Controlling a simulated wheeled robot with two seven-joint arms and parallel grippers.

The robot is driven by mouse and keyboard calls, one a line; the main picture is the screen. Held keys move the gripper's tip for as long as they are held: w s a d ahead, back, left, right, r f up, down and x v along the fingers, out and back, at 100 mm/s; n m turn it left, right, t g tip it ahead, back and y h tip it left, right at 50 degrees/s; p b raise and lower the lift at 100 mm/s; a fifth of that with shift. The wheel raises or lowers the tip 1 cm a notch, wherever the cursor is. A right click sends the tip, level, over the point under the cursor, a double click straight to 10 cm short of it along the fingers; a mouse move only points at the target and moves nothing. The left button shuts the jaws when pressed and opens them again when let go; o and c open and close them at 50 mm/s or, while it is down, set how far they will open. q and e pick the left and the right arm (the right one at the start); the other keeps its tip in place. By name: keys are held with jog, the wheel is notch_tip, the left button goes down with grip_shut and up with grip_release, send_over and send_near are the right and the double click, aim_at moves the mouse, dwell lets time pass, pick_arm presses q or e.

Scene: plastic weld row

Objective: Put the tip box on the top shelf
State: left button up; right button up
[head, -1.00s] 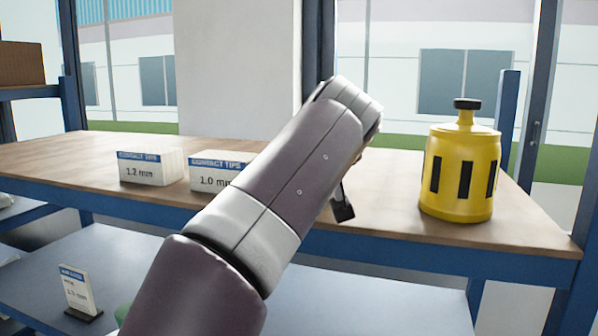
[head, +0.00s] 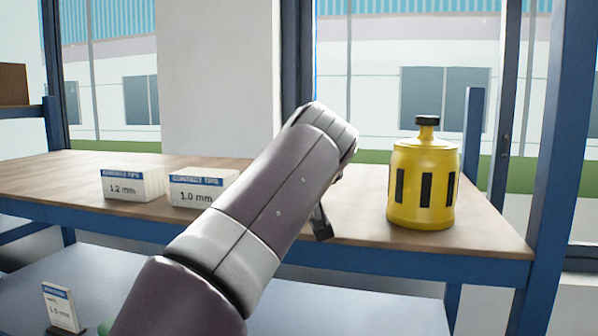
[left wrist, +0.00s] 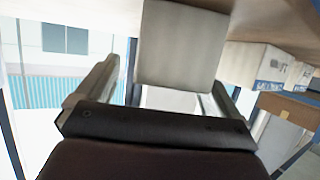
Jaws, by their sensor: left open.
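A plain pale box face (left wrist: 180,45), probably a contact tip box, stands on the wooden top shelf (head: 50,170), which appears upside down in the left wrist view. My left gripper (left wrist: 165,82) is open, its two fingers spread with that box between or just beyond them; I cannot tell if they touch it. In the head view my left arm hides this box, and one dark finger (head: 321,224) shows below the wrist. Two white and blue contact tips boxes, 1.2 mm (head: 133,186) and 1.0 mm (head: 197,190), stand further left on the shelf. My right gripper is not in view.
A yellow canister (head: 423,187) with a black knob stands at the shelf's right, near a blue post (head: 560,150). A lower grey shelf (head: 350,310) holds a small label card (head: 61,306) on the left. A brown box (head: 13,84) sits on another rack at far left.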

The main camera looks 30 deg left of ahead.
pick_arm(q)
jog(key=b+v, duration=0.1)
jog(key=v, duration=0.3)
jog(key=shift+s+a, duration=0.15)
jog(key=v, duration=0.6)
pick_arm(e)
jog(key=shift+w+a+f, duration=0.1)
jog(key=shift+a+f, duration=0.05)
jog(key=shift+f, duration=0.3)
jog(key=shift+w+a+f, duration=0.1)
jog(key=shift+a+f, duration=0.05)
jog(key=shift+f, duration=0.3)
pick_arm(q)
jog(key=shift+s+d+r, duration=0.15)
jog(key=shift+d, duration=0.1)
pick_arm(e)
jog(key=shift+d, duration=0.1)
